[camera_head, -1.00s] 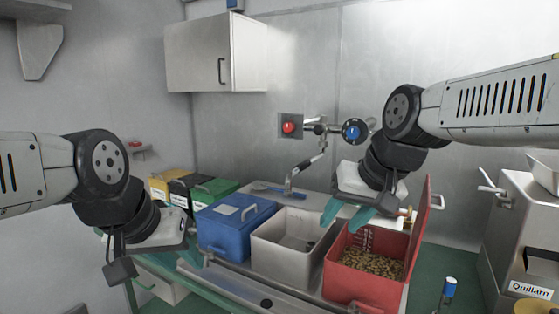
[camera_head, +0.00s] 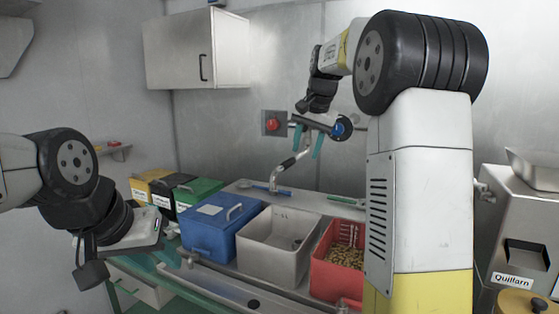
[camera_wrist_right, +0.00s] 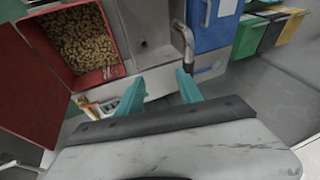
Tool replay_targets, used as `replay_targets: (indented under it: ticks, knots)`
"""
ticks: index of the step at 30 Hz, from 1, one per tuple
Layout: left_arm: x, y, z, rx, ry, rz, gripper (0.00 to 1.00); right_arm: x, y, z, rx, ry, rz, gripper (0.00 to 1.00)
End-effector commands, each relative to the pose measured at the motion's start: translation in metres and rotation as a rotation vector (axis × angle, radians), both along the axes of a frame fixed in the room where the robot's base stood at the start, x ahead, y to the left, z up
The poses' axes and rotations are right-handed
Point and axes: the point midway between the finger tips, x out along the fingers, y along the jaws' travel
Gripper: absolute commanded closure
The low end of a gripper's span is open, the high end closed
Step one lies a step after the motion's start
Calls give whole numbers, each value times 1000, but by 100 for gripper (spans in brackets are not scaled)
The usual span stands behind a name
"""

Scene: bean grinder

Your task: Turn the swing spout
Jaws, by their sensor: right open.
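The chrome swing spout (camera_head: 282,171) hangs from the wall tap, angled down to the left with a dark sleeve and a bent-down tip. Its curved end also shows in the right wrist view (camera_wrist_right: 186,42), beyond the fingers. My right gripper (camera_head: 307,149) is at the tap, its two teal fingers pointing down, apart and empty, around or just in front of the spout's upper part; I cannot tell whether they touch it. They are also spread in the wrist view (camera_wrist_right: 160,78). My left gripper (camera_head: 168,240) is at the left, away from the spout; its jaw opening is unclear.
A red knob (camera_head: 271,124) and blue knob (camera_head: 341,128) flank the tap. Below stand a blue lidded box (camera_head: 213,233), an open grey bin (camera_head: 270,252) and a red bin (camera_head: 325,274) of beans. A grinder (camera_head: 520,220) stands right. My right forearm hides part of the counter.

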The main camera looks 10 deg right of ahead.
Motion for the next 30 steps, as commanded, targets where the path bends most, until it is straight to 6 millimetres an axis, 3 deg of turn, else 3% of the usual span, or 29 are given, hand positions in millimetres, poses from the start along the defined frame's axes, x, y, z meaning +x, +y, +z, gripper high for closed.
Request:
replay_targets:
  ticks: [1, 3, 9, 16, 24, 30]
  knots:
    - [0, 0, 0, 0, 0, 0, 64, 21, 7, -1, -22, 5, -22, 56]
    - [0, 0, 0, 0, 0, 0, 64, 42, 14, 0, -46, 6, -55, 56]
    - [0, 0, 0, 0, 0, 0, 64, 78, 34, 1, -99, 0, -108, 56]
    - [0, 0, 0, 0, 0, 0, 64, 90, 39, -8, -115, -2, -121, 56]
    - [0, 0, 0, 0, 0, 0, 64, 107, 35, -47, -114, -1, -121, 56]
    - [0, 0, 0, 0, 0, 0, 64, 116, 34, -66, -113, -3, -120, 56]
